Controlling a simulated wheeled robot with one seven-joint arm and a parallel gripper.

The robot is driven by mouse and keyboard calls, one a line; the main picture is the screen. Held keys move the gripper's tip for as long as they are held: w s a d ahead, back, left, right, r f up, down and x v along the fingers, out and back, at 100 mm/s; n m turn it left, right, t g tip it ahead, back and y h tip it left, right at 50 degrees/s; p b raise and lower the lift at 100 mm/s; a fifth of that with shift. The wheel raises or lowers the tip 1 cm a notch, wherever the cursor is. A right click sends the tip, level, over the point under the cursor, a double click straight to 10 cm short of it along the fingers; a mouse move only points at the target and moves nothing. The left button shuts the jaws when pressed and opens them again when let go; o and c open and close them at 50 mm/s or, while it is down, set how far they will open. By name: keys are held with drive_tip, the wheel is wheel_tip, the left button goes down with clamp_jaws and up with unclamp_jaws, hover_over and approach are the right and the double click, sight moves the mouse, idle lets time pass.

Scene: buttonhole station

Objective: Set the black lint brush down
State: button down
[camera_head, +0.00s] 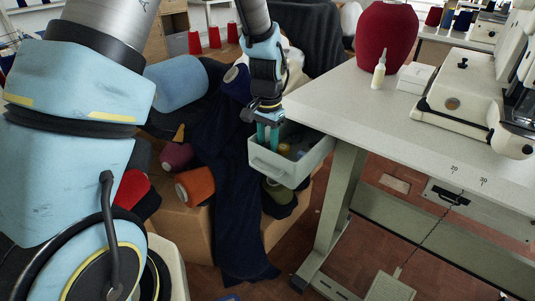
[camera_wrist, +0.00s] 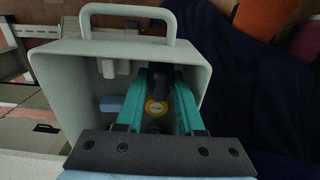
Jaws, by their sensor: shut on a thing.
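My gripper (camera_head: 268,134) points down into a pale grey-green bin (camera_head: 276,168) at the left edge of the sewing table. In the wrist view, the teal fingers of my gripper (camera_wrist: 157,92) are inside the walls of the bin (camera_wrist: 75,75). The fingers are shut on a dark thing, the black lint brush (camera_wrist: 158,82), which shows between their tips. The brush's lower end is hidden, so I cannot tell whether it touches the bin floor. In the head view the brush is not clearly visible.
The bin also holds a spool with a yellow label (camera_wrist: 155,107) and small white pieces (camera_wrist: 115,68). Dark blue cloth (camera_head: 236,200) hangs beside the bin. The table (camera_head: 370,115) carries a sewing machine (camera_head: 470,100), a white box (camera_head: 415,78) and a small bottle (camera_head: 379,72).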

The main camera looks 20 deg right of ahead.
sight(267, 144)
drive_tip(key=shift+f, duration=1.3)
drive_tip(key=shift+f, duration=0.1)
drive_tip(key=c, duration=0.8)
unclamp_jaws()
wheel_tip(267, 144, up, 12)
drive_tip(key=shift+a+r, duration=0.1)
drive_tip(key=shift+r, duration=0.05)
drive_tip(key=s+a+n, duration=0.1)
drive_tip(key=a+n, duration=0.2)
drive_tip(key=a, duration=0.7)
drive_tip(key=s+a+n+t, duration=0.1)
drive_tip(key=a+n, duration=0.3)
drive_tip(key=a, duration=0.6)
drive_tip(key=s+a+r+n, duration=0.1)
drive_tip(key=a+n, duration=0.3)
drive_tip(key=a, duration=0.6)
drive_tip(key=shift+s+t, duration=0.3)
drive_tip(key=shift+s, duration=0.2)
